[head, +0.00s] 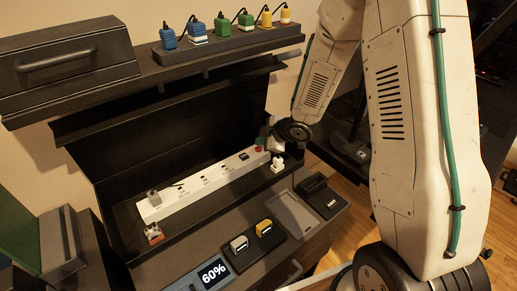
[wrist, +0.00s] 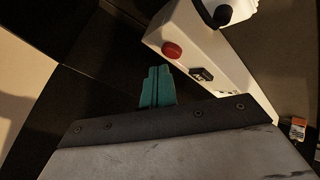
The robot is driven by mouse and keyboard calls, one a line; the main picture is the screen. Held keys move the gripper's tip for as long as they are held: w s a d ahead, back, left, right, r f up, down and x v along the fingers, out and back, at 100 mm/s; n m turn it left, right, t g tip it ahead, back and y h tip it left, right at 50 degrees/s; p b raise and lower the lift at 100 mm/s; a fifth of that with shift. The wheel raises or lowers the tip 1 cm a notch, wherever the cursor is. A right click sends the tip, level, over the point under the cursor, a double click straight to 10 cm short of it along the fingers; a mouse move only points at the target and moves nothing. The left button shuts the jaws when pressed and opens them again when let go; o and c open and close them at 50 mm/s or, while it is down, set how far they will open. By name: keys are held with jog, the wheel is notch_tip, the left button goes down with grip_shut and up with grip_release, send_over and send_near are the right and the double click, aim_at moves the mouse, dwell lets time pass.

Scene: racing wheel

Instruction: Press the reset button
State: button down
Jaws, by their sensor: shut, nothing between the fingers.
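The reset button appears to be the round red button (wrist: 171,50) on the end of the white power strip (wrist: 200,45) in the wrist view. My gripper's teal fingertips (wrist: 157,87) are shut together and empty, a short way below the button in that picture, with a visible gap between them. In the head view, the long white power strip (head: 200,187) lies in a black open-fronted bay. My gripper (head: 265,143) is at its right end, where a small red spot (head: 259,141) shows. Contact there is too small to tell.
A white plug (head: 277,163) stands beside the strip's right end, and an orange-and-white piece (head: 154,234) lies near its left end. A shelf (head: 230,47) with several coloured plugs runs above. The front panel holds a 60% display (head: 213,273) and two plugs.

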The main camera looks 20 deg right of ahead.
aim_at(261, 150)
jog(key=shift+f, duration=0.1)
jog(key=shift+f, duration=0.35)
jog(key=shift+f, duration=0.4)
dwell(0.8)
jog(key=shift+r, duration=0.85)
jog(key=shift+r, duration=2.5)
